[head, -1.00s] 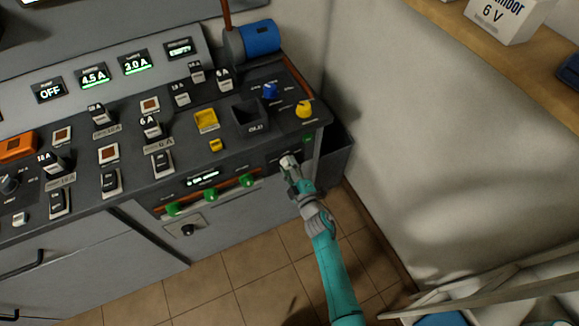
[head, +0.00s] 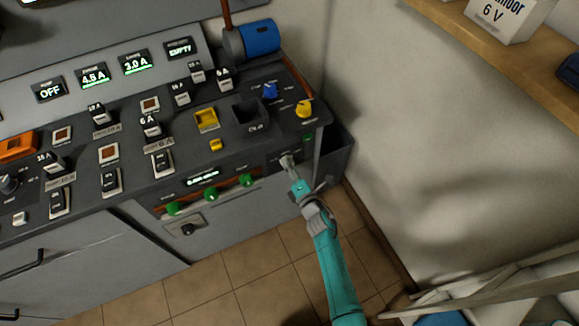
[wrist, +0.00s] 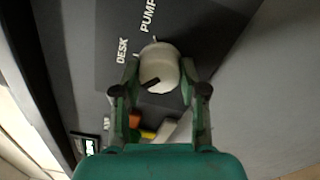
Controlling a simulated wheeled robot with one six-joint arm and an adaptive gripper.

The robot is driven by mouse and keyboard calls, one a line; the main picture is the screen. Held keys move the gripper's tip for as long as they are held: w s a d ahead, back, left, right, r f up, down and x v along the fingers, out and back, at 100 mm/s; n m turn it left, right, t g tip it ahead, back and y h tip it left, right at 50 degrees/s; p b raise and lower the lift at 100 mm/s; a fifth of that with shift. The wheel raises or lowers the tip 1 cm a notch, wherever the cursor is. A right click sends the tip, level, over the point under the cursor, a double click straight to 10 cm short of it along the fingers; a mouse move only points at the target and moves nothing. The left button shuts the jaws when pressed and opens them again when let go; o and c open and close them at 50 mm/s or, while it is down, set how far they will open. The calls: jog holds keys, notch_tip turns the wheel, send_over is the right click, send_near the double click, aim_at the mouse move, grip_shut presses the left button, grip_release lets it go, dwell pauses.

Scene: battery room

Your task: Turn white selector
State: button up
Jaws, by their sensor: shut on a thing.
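The white selector (wrist: 158,66) is a round knob with a dark pointer mark, on the dark front panel. In the wrist view it sits between the tips of my gripper (wrist: 160,88), which is shut on it. The labels "DESK" and "PUMP" stand beside it, and the dark mark points toward the lower left of the picture. In the head view my gripper (head: 289,165) reaches the right end of the console's front face; the selector (head: 285,158) is small there and partly hidden by the fingers.
Green knobs (head: 210,193) line the front face to the left. Blue (head: 270,91) and yellow (head: 304,109) knobs sit on the console top above. A dark bin (head: 335,160) stands right of the console, near the wall. The tiled floor (head: 250,265) below is clear.

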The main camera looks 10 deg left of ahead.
jog(key=shift+n, duration=0.6)
jog(key=o, duration=1.2)
jog(key=shift+c, duration=0.2)
jog(key=shift+f, duration=0.1)
jog(key=v, duration=1.2)
